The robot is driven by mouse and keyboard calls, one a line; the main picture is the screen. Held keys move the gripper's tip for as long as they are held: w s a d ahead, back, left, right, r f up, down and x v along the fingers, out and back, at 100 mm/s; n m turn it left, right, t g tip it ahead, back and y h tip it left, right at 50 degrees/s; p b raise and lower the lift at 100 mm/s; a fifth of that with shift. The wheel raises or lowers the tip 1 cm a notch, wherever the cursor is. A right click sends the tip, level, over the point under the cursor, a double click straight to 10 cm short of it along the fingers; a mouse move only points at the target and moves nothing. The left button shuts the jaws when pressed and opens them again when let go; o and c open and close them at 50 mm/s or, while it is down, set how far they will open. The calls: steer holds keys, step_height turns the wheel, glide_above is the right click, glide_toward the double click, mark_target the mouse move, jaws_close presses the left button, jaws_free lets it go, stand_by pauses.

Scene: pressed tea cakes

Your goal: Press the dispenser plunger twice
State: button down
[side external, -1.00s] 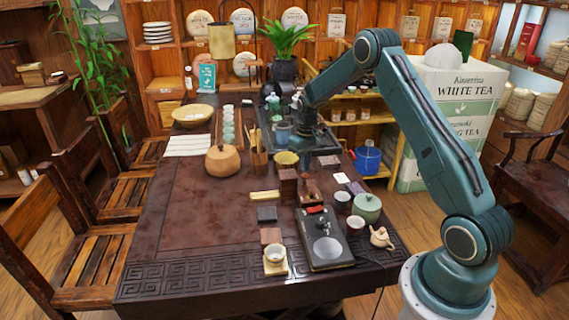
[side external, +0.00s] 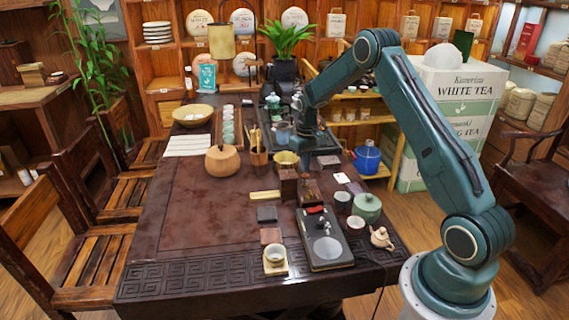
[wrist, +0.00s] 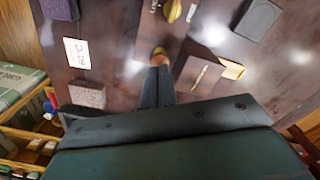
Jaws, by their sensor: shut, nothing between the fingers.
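My gripper (wrist: 159,72) is shut and empty, its two dark fingers side by side in the wrist view. In the side view my gripper (side external: 307,140) hangs over the far half of the table, its tips hard to make out among the tea things. A small rounded golden-brown knob (wrist: 160,51) shows just beyond the fingertips in the wrist view. It may be the dispenser plunger, but I cannot be sure. I cannot tell whether the fingertips touch it. The dispenser's body is not clearly made out in either view.
A gold bar (side external: 265,196) and a dark slab (side external: 267,214) lie left of a black plate (side external: 325,240). A round wooden pot (side external: 222,161) stands left. The table's left middle is clear.

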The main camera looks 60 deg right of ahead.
mark_target(305, 175)
steer(key=shift+f, duration=1.8)
stand_by(0.5)
steer(key=shift+r, duration=0.1)
stand_by(0.4)
steer(key=shift+r, duration=2.75)
step_height(305, 175, up, 4)
steer(key=shift+r, duration=0.2)
steer(key=shift+f, duration=0.1)
steer(key=shift+f, duration=3.15)
